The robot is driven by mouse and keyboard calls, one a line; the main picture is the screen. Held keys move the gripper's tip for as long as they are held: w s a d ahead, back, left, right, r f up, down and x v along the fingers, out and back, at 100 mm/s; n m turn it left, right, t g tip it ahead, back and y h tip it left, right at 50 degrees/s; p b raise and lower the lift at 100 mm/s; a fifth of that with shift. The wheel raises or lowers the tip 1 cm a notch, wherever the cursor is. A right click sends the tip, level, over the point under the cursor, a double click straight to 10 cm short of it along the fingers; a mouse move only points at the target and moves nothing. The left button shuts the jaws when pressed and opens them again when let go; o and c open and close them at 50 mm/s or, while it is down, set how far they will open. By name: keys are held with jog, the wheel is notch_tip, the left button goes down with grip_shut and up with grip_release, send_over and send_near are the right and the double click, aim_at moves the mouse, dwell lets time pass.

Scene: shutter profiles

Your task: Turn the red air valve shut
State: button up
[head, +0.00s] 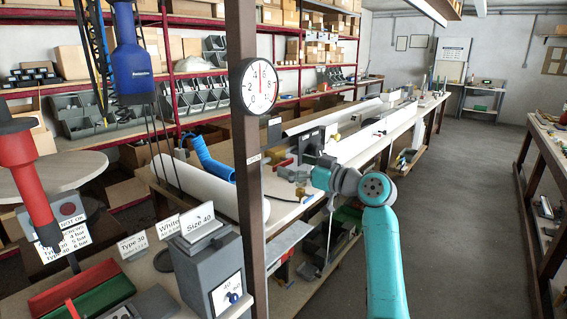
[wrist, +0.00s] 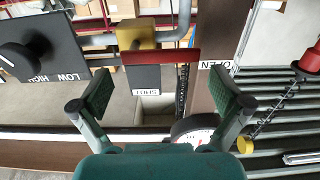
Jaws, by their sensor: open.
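The red valve handle (wrist: 162,57) shows in the wrist view as a flat bar beside a yellow valve body (wrist: 136,38). It lies roughly along the grey pipe (wrist: 178,36), its right end near the OPEN label (wrist: 213,65). An upside-down SHUT label (wrist: 147,91) is on a dark plate below the handle. My gripper (wrist: 152,88) is open, with one green-padded finger on each side of the plate. The handle shows beyond and between the fingers, and I see no contact.
A dark panel with a LOW/HIGH knob (wrist: 22,57) is at the left in the wrist view. A white gauge (wrist: 196,127) is below the fingers. A red part (wrist: 309,61) is at the right. In the head view, a brown post with a gauge (head: 259,86) stands left of my arm; the floor (head: 465,190) is clear.

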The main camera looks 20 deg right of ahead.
aim_at(285, 162)
jog(key=shift+x, duration=1.8)
jog(key=c, duration=1.4)
